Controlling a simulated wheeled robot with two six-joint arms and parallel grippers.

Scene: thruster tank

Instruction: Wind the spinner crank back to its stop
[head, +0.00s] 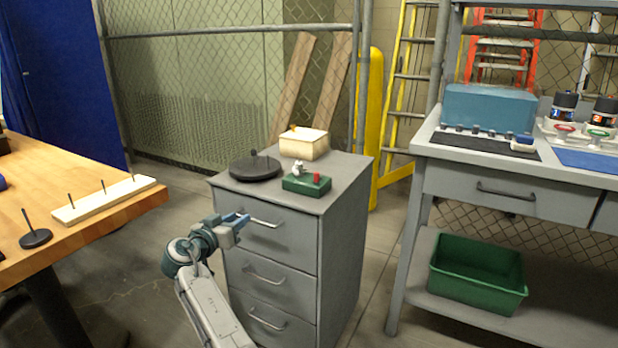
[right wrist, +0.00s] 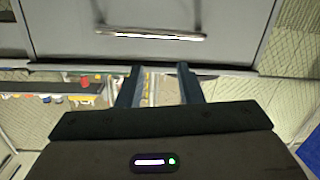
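A dark round disc with a short upright knob (head: 255,168) lies on top of the grey drawer cabinet (head: 335,185), at its left. It looks like the spinner crank, but I cannot tell its stop or how far it is wound. My right gripper (head: 240,219) is in front of the cabinet, below its top edge and near the top drawer's handle (head: 262,221). In the right wrist view, its two fingers (right wrist: 157,80) are apart with nothing between them, and a drawer handle (right wrist: 150,35) shows beyond. My left gripper is not in view.
A cream box (head: 304,146) and a green block with white and red parts (head: 306,185) share the cabinet top with the disc. A wooden table (head: 95,225) with a pegged board stands left. A grey workbench (head: 470,172) with a green bin (head: 477,273) below stands right.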

